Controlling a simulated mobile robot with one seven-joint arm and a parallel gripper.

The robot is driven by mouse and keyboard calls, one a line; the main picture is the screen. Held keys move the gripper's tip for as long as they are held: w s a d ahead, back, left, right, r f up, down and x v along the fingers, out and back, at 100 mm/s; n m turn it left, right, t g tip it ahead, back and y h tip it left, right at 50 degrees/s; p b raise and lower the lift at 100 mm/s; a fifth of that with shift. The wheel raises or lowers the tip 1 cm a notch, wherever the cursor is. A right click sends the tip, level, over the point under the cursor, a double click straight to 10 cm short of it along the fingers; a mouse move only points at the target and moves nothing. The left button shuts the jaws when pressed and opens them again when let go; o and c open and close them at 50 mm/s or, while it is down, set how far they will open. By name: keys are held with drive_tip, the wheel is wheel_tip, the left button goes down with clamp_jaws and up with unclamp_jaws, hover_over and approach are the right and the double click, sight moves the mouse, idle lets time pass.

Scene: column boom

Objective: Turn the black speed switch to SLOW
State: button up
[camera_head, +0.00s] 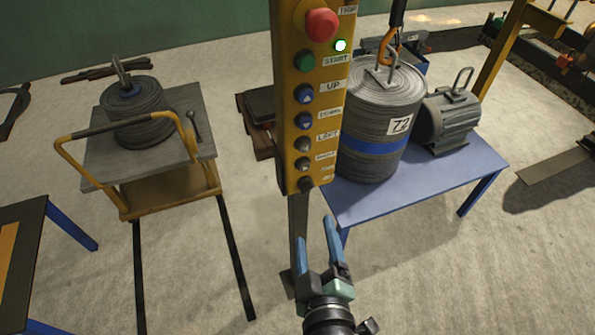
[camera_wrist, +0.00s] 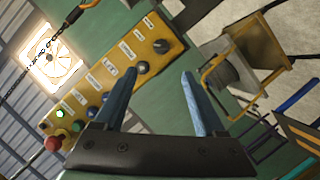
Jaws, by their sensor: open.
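The black speed switch (camera_head: 306,184) is the lowest control on the yellow hanging pendant (camera_head: 283,100). In the wrist view the switch (camera_wrist: 160,46) is a round black knob at the upper end of the pendant (camera_wrist: 172,62). Its setting is too small to read. My gripper (camera_head: 314,229) is open and empty, below the pendant's lower end in the head view. In the wrist view its blue fingers (camera_wrist: 161,73) are spread apart, with the switch seen just beyond the fingertips. I see no contact with the switch.
Above the switch are several push buttons, a green lamp (camera_head: 340,45) and a red stop button (camera_head: 321,24). Right behind the pendant, a large coil (camera_head: 370,165) and a motor (camera_head: 448,118) stand on a blue table (camera_head: 400,200). A yellow-handled cart (camera_head: 168,205) stands left.

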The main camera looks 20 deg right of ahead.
sight(308, 190)
drive_tip(key=x, duration=1.2)
drive_tip(key=shift+d+f, duration=0.15)
drive_tip(key=shift+f, duration=0.05)
clamp_jaws()
